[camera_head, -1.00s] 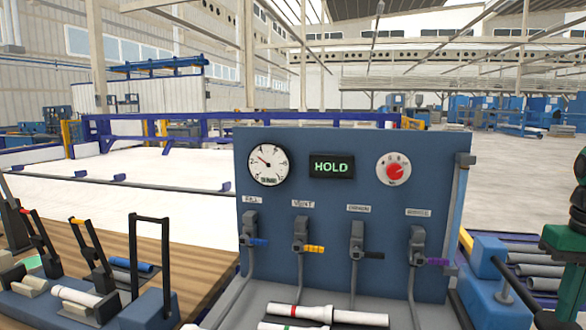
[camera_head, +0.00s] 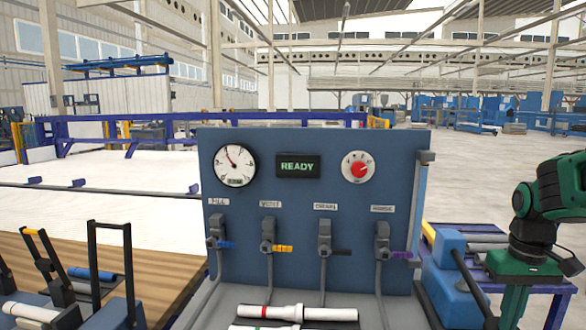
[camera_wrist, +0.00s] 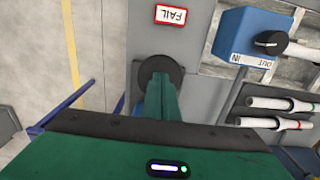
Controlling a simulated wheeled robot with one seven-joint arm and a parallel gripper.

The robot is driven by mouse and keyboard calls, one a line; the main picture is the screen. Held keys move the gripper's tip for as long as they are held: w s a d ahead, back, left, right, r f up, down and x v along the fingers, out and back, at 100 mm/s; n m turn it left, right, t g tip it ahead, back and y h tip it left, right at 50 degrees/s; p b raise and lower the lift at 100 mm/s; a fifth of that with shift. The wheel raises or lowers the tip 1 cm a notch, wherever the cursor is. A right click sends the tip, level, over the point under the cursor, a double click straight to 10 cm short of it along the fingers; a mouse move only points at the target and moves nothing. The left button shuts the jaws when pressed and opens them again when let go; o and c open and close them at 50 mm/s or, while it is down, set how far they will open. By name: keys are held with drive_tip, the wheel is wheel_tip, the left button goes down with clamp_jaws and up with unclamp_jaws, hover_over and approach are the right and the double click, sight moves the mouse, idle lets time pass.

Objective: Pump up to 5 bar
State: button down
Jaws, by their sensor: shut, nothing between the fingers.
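A blue upright panel (camera_head: 390,270) stands in the middle of the head view. It carries a round white gauge (camera_head: 235,166), whose needle points up and left; its numbers are too small to read. A red knob (camera_head: 358,168) sits on a white dial. Below are valves with blue (camera_head: 226,244), yellow (camera_head: 283,249), black (camera_head: 341,252) and purple (camera_head: 401,254) handles, all pointing right. In the wrist view my green gripper (camera_wrist: 157,84) is shut and empty, in front of a dark round disc (camera_wrist: 160,70).
Pipes with coloured rings (camera_head: 283,313) lie before the panel. A wooden bench with black-handled clamps (camera_head: 110,260) is at left.

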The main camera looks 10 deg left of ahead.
drive_tip(key=shift+f, duration=0.6)
wheel_tip(320, 180, up, 9)
drive_tip(key=shift+s, duration=0.35)
drive_tip(key=shift+f, duration=0.15)
drive_tip(key=shift+w+f, duration=0.15)
drive_tip(key=shift+f, duration=3.8)
wheel_tip(320, 180, up, 8)
drive_tip(key=shift+s, duration=0.35)
